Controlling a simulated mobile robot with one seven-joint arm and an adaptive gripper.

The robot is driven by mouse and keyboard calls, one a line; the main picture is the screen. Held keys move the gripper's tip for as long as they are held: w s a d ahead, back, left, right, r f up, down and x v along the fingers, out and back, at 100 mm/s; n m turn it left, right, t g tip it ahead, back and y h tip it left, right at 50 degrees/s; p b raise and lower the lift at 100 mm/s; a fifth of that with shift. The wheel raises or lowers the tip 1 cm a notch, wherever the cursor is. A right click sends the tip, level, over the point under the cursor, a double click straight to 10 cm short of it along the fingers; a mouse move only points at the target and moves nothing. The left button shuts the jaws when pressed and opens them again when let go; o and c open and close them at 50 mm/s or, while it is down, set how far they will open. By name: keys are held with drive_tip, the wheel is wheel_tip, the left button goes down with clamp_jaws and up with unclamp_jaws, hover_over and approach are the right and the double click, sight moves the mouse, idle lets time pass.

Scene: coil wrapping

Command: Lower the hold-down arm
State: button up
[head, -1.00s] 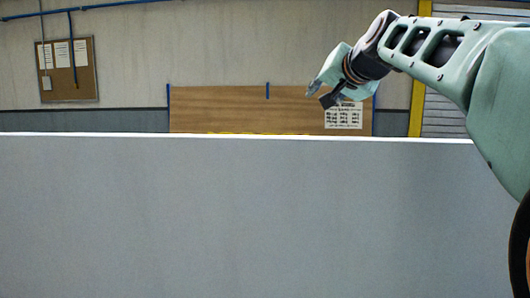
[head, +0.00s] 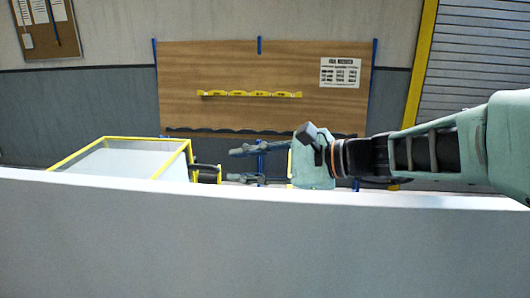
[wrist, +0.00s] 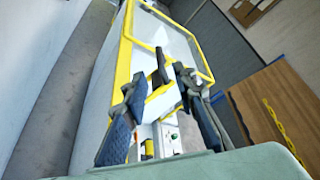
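I cannot make out the hold-down arm in either view. My gripper (head: 238,165) is just above the far edge of the grey panel in the head view, pointing left with its two fingers apart. It is open, with nothing visible between the fingers. In the wrist view my gripper (wrist: 170,72) shows its dark fingers against a yellow-framed, pale enclosure (head: 120,162). That enclosure (wrist: 122,62) stands beyond the fingertips, and I see no contact. A light box with a green and a red button (wrist: 172,138) shows between the fingers.
A broad grey panel with a white top edge (head: 250,240) fills the foreground and hides what is low behind it. A wooden board (head: 230,70) with a yellow level-like bar (head: 250,94) is on the back wall. A grey roller shutter (head: 480,60) is at right.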

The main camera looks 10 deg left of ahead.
sight(207, 167)
drive_tip(key=b+x, duration=0.1)
drive_tip(key=x, duration=1)
drive_tip(key=shift+s+r, duration=0.1)
clamp_jaws()
